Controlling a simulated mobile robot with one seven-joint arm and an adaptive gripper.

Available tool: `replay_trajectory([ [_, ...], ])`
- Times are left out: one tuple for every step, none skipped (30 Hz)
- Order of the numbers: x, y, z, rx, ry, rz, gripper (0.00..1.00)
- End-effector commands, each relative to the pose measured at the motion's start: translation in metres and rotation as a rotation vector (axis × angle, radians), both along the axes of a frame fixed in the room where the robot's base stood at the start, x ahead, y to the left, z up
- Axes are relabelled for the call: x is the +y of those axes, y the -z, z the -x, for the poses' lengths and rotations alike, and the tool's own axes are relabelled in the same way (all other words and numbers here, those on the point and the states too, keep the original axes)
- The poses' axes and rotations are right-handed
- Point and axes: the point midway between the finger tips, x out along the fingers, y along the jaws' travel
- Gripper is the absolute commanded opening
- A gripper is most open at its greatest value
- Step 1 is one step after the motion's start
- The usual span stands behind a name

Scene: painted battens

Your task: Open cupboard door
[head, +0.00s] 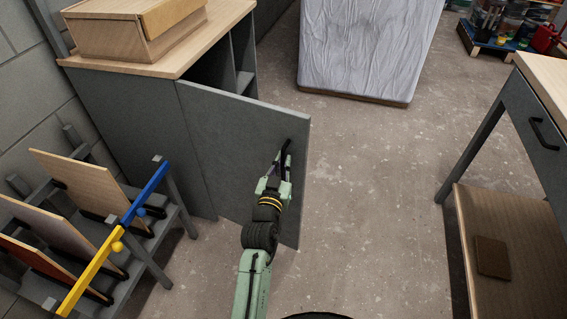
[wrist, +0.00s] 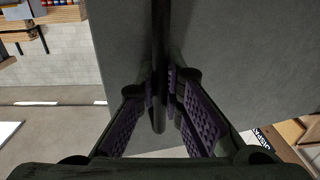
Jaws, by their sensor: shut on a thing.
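The grey cupboard door (head: 235,140) stands partly open, swung out from the grey cupboard (head: 135,125), with a dark gap showing above its top edge. A dark bar handle (head: 286,150) is on the door near its free edge. My gripper (head: 280,166) is at the handle, in front of the door face. In the wrist view my gripper (wrist: 166,100) has its purple padded fingers closed on both sides of the dark handle (wrist: 160,45). The grey door (wrist: 235,60) fills much of that view. The door's hinge side meets the cupboard at the left.
A workbench (head: 530,130) is at the right. The concrete floor (head: 370,180) between is clear, with a wrapped block (head: 368,50) behind.

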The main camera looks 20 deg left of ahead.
Motion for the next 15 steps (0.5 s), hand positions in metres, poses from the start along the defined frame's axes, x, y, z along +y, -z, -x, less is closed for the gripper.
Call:
replay_trajectory([
  [-0.0032, 0.0015, -0.0008, 0.002, 0.006, 0.005, 0.00],
  [-0.0032, 0.0015, -0.0008, 0.003, 0.006, 0.005, 0.00],
  [-0.0033, 0.0016, -0.0008, 0.003, 0.006, 0.005, 0.00],
  [-0.0034, 0.0016, -0.0009, 0.003, 0.007, 0.005, 0.00],
  [-0.0034, 0.0017, -0.0009, 0.003, 0.007, 0.005, 0.00],
  [-0.0035, 0.0017, -0.0010, 0.003, 0.007, 0.005, 0.09],
  [-0.0035, 0.0018, -0.0010, 0.003, 0.007, 0.005, 0.11],
  [-0.0035, 0.0017, -0.0010, 0.003, 0.007, 0.005, 0.13],
  [-0.0034, 0.0017, -0.0008, 0.003, 0.006, 0.005, 0.16],
  [-0.0032, 0.0016, -0.0008, 0.004, 0.006, 0.004, 0.18],
  [-0.0030, 0.0016, -0.0008, 0.004, 0.006, 0.004, 0.18],
  [-0.0028, 0.0015, -0.0007, 0.003, 0.005, 0.004, 0.18],
  [-0.0025, 0.0014, -0.0006, 0.003, 0.004, 0.003, 0.18],
  [-0.0023, 0.0013, -0.0005, 0.003, 0.004, 0.003, 0.18],
  [-0.0021, 0.0012, -0.0005, 0.003, 0.004, 0.003, 0.18],
])
